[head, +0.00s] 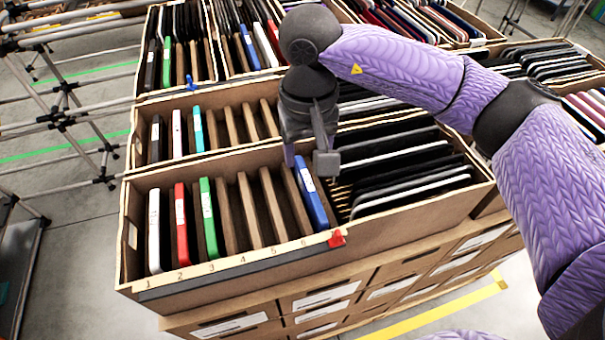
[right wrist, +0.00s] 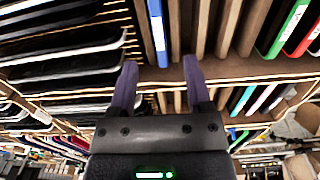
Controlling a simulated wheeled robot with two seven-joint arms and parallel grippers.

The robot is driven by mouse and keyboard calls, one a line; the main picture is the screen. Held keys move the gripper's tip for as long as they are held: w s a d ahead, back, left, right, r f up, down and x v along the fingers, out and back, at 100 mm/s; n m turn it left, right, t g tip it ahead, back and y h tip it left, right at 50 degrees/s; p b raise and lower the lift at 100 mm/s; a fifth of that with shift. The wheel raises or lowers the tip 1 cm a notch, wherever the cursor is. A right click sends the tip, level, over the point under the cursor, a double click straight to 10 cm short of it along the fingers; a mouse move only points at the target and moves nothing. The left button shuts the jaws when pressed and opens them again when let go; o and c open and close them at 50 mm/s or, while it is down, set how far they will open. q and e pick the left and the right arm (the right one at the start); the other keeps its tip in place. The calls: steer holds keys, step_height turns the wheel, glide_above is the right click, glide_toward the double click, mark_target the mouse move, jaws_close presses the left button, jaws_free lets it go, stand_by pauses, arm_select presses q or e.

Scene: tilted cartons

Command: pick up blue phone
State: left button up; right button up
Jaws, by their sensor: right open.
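The blue phone (head: 312,195) stands on edge, slightly tilted, between cardboard dividers in the front carton (head: 225,275), near the number 6 on its front edge. My right gripper (head: 307,163) is open and empty, just above the top of the blue phone. In the right wrist view the blue phone (right wrist: 158,35) lies ahead of the gap between the two open fingers (right wrist: 158,66), apart from both. Its lower part is hidden in the slot. My left gripper is not in view.
The same carton holds a white phone (head: 154,230), a red phone (head: 181,222) and a green phone (head: 208,217) to the left, with empty slots between. Dark tablets (head: 405,170) lean close on the right. A red marker (head: 337,239) sits on the front edge.

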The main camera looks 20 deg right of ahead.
mark_target(310, 186)
steer(key=f, duration=0.5)
steer(key=f+p, duration=0.1)
steer(key=f, duration=0.2)
steer(key=shift+s+d+f, duration=0.15)
steer(key=shift+s+f, duration=0.2)
jaws_close()
